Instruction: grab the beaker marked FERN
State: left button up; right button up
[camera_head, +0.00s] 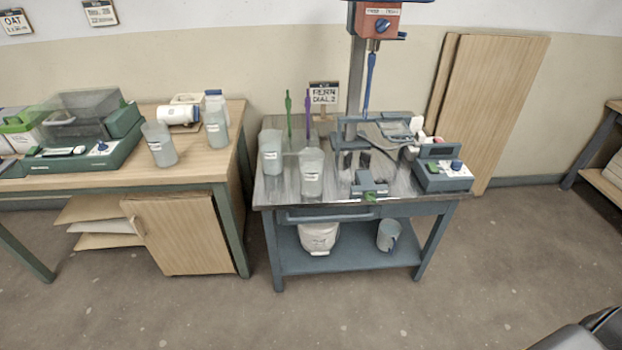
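Two pale beakers with white labels stand upright on the metal-topped table: one at the back left (271,150), one nearer the front (311,182). Two more labelled vessels, a left one (159,146) and a right one (216,127), stand on the wooden bench. The labels are too small to read, so I cannot tell which is marked FERN. A sign (323,94) reading FERN, DIAL 2 stands at the back of the metal-topped table. Neither of my grippers shows in this view.
The metal-topped table (285,192) also holds a mixer stand (355,75) with a blue shaft and a small scale (442,175). A white bucket (318,236) and a grey one (389,235) sit on its lower shelf. The floor in front is clear.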

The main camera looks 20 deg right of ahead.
aim_at(213, 117)
jog(key=z, duration=1.55)
jog(key=i, duration=1.6)
jog(key=u, duration=0.9)
